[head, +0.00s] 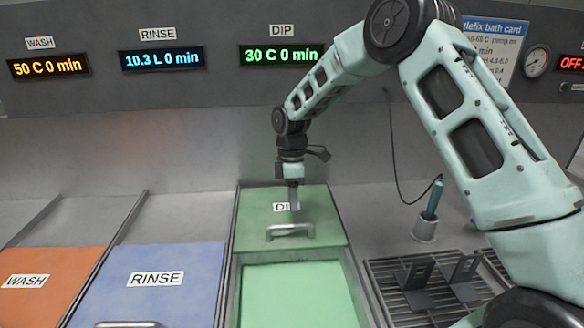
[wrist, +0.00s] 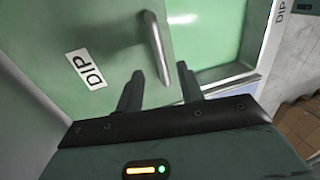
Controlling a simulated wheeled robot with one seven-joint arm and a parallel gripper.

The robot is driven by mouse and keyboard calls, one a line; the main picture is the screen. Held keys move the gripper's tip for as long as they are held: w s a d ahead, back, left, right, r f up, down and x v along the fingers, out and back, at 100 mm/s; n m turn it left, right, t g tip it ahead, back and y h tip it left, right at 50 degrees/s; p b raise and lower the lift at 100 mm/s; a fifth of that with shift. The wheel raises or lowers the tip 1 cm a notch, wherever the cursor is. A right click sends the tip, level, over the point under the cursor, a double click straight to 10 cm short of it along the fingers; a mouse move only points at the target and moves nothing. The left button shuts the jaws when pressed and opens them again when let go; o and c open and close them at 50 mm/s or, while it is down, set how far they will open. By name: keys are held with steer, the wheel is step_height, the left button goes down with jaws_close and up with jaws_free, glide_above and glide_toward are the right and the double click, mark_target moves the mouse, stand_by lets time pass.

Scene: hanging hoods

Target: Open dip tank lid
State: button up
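The green dip tank lid (head: 262,205) carries a DIP label and covers the back part of the dip bay. In front of it the bay is uncovered and shows the light green bath (head: 298,296). The lid's metal bar handle (head: 290,231) is near its front edge. My gripper (head: 294,203) is over the lid, just behind the handle. In the wrist view my gripper (wrist: 160,82) has its two dark fingers apart. The handle (wrist: 156,46) lies beyond them, its near end in line with the gap. I cannot tell whether a finger touches it.
The blue rinse lid (head: 165,255) and orange wash lid (head: 50,265) lie to the left, covering their tanks where visible. At right are a dark rack (head: 385,285) and a grey cup (head: 425,228) holding a teal tool (head: 434,198) with a cable. The display panel (head: 210,85) spans the back.

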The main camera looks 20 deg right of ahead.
step_height(320, 180, up, 11)
steer(key=w+b, duration=0.1)
steer(key=w, duration=0.1)
steer(key=shift+d, duration=0.3)
steer(key=shift+f, duration=0.1)
steer(key=s+a+r+m, duration=0.2)
steer(key=s+a, duration=1.1)
steer(key=s, duration=0.3)
steer(key=s+f+m+t, duration=0.1)
steer(key=s+m, duration=0.1)
steer(key=s, duration=0.9)
steer(key=s+f+m+t, duration=0.1)
steer(key=s+f+m, duration=0.1)
steer(key=s, duration=0.8)
steer(key=shift+s+d+f+m, duration=0.15)
steer(key=shift+s+f+m, duration=0.1)
steer(key=shift+s+m, duration=0.15)
